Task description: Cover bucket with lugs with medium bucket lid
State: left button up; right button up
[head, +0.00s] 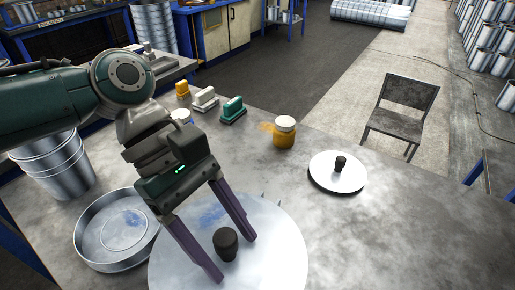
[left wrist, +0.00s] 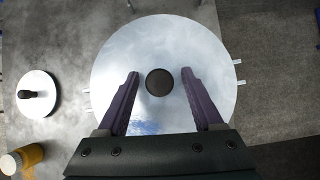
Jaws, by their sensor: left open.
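A large round silver lid (head: 275,250) with a black knob (head: 225,243) lies at the bottom of the head view. Small lugs (left wrist: 238,62) stick out past its edge on two sides in the left wrist view. The bucket they seem to belong to is hidden under the lid, so I cannot tell how firmly the lid sits. My left gripper (head: 236,259) is open above the lid, its purple fingers on either side of the knob. In the left wrist view the knob (left wrist: 159,82) is between the fingertips, with gaps on both sides. My right gripper is not in view.
A smaller lid with a black knob (head: 338,174) lies to the right on the grey table (head: 400,235). A yellow jar (head: 284,134) stands behind. A shallow metal pan (head: 88,243) and a metal bucket (head: 65,178) are at left. The table's right side is clear.

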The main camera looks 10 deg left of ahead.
pick_arm(q)
jog(key=v, duration=1)
dwell(0.4)
